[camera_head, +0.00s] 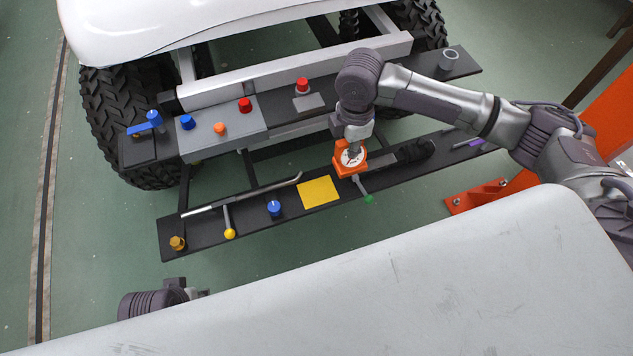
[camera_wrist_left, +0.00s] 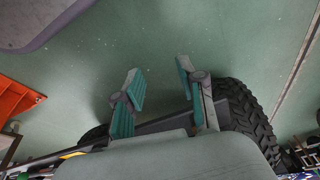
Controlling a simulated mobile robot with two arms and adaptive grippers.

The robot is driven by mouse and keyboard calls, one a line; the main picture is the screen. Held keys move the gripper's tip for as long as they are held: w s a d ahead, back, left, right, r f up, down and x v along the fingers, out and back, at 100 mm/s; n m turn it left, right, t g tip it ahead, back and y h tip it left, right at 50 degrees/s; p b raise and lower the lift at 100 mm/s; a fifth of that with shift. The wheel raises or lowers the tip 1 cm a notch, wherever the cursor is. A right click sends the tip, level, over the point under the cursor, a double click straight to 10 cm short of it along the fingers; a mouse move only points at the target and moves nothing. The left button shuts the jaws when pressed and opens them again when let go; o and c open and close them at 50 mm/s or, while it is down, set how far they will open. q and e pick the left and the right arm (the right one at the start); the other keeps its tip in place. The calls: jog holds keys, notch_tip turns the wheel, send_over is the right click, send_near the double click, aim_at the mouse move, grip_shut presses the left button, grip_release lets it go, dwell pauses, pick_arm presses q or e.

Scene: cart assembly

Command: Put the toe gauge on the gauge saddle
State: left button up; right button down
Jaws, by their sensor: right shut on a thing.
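The toe gauge (camera_head: 345,170) appears to be the orange piece with a round white dial. My right gripper (camera_head: 353,151) is shut on it from above, over the front dark shelf. I cannot tell whether it touches the shelf. I cannot tell for sure which part is the gauge saddle; a small grey block (camera_head: 309,104) with a red knob stands on the rear shelf. My left gripper (camera_head: 200,294) shows only partly at the lower left of the head view. In the left wrist view its fingers (camera_wrist_left: 163,84) are spread apart and empty.
The front shelf (camera_head: 172,226) holds a yellow pad (camera_head: 318,192), a blue knob (camera_head: 274,208), a bent rod (camera_head: 240,195) and levers with yellow and green (camera_head: 369,199) ends. A grey box (camera_head: 210,138) with coloured buttons sits behind. A large pale surface (camera_head: 400,285) fills the foreground.

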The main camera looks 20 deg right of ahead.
jog(key=a+f, duration=0.1)
jog(key=a, duration=0.1)
jog(key=a+f+b, duration=0.1)
jog(key=a+f, duration=0.1)
jog(key=a, duration=0.1)
jog(key=a+f, duration=0.1)
jog(key=a, duration=0.1)
jog(key=shift+w+a+f+b, duration=0.15)
jog(key=shift+a+f+b, duration=0.1)
jog(key=shift+b, duration=0.05)
jog(key=shift+a+f, duration=0.1)
jog(key=shift+f, duration=0.05)
notch_tip(320, 180, down, 4)
jog(key=shift+r+b, duration=0.1)
jog(key=shift+b, duration=0.75)
pick_arm(q)
jog(key=v, duration=0.5)
jog(key=shift+s+a+r, duration=0.1)
jog(key=shift+r, duration=0.1)
jog(key=shift+r, duration=0.1)
pick_arm(e)
jog(key=c, duration=1.1)
grip_release()
jog(key=shift+o, duration=0.2)
